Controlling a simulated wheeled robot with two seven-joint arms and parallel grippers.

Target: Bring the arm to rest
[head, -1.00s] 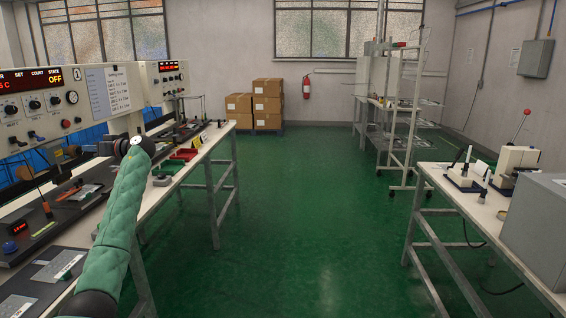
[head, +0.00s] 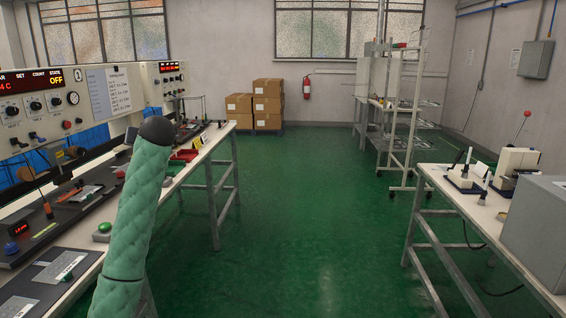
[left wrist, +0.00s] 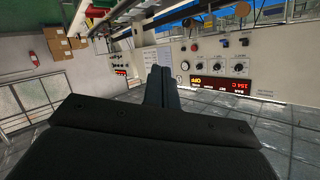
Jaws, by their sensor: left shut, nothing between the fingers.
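My left arm, in a green padded sleeve, rises from the bottom of the head view in front of the left workbench (head: 207,150). Its dark upper end stands over the bench's front edge, and the gripper is hidden in that view. In the left wrist view my left gripper (left wrist: 161,82) has its dark fingers together with nothing between them. My right gripper is in neither view.
The left bench carries a control panel (head: 30,107), a green button (head: 104,228) and a red tray (head: 184,155). A right bench (head: 452,205) holds small devices and a grey box (head: 540,225). Cardboard boxes (head: 267,103) stand at the back. The green floor (head: 300,210) between is clear.

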